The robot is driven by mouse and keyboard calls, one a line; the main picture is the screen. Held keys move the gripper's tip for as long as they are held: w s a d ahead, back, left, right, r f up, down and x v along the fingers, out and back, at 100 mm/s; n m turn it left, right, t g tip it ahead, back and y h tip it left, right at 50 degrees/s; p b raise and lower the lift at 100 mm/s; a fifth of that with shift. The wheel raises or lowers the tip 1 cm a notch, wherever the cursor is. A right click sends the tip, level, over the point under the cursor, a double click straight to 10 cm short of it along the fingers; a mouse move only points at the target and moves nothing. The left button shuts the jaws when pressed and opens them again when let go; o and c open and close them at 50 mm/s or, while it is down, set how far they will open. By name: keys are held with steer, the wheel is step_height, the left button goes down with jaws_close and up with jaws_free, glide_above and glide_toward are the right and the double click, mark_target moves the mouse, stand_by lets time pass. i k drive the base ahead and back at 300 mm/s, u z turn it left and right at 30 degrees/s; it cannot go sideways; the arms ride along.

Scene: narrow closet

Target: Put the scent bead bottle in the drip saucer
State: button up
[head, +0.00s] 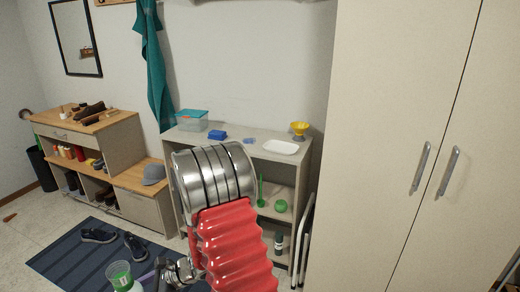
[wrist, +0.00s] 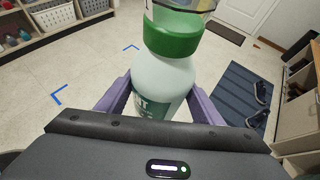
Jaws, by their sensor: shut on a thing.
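The scent bead bottle (wrist: 165,85) is pale with a green band near its top and a partly visible label ending in "NT". My gripper (wrist: 158,98) is shut on it, with a purple finger on each side of its body. In the head view the bottle (head: 121,277) shows at the bottom edge, left of my red arm, over the floor; its lower part is cut off. The drip saucer looks to be the shallow white dish (head: 281,147) on top of the grey shelf unit, far from my gripper. It looks empty.
The shelf top also holds a teal-lidded box (head: 192,120), a blue block (head: 217,135) and a yellow funnel-like cup (head: 299,128). A tall cabinet (head: 405,130) stands to the right. Shoes (head: 135,246) lie on the blue mat (head: 80,268) at left.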

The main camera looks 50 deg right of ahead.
mark_target(281, 148)
steer(key=u, duration=0.6)
steer(key=i, duration=1.25)
steer(key=z, duration=2.2)
